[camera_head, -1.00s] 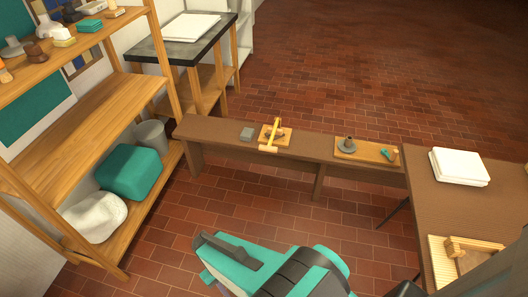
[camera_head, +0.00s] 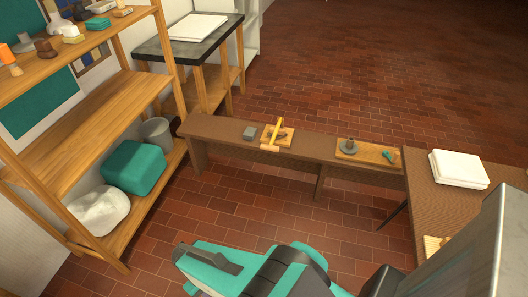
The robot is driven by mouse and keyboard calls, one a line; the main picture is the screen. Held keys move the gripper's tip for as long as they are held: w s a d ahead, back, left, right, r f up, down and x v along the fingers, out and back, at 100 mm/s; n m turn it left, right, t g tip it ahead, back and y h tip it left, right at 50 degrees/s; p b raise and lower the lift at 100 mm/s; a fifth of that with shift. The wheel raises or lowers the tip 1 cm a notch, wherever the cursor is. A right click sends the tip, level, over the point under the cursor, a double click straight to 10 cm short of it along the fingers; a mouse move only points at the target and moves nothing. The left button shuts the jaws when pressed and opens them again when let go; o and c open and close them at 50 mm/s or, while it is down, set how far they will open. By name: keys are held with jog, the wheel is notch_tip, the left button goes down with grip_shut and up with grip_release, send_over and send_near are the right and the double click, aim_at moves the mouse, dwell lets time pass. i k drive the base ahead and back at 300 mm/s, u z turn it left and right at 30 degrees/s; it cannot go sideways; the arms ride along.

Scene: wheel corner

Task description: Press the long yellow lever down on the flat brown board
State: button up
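The long yellow lever (camera_head: 275,129) is on a small flat light-brown board (camera_head: 286,142) on the dark brown bench (camera_head: 225,127). The lever slants across the board, with a pale crosspiece at its near end. A dark part shows beside it. How high the lever stands above the board is too small to tell. Teal and dark grey links of my arm show at the bottom, well in front of the bench and apart from the lever.
A grey block (camera_head: 250,133) lies left of the board. Another board (camera_head: 372,155) with a grey knobbed piece stands to the right. A white stack (camera_head: 459,169) lies on the right table. A wooden shelf (camera_head: 90,115) stands at left. Tiled floor (camera_head: 200,215) lies before the bench.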

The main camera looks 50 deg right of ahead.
aim_at(276, 131)
jog(key=z, duration=0.05)
jog(key=i, duration=1)
jog(key=u, duration=0.05)
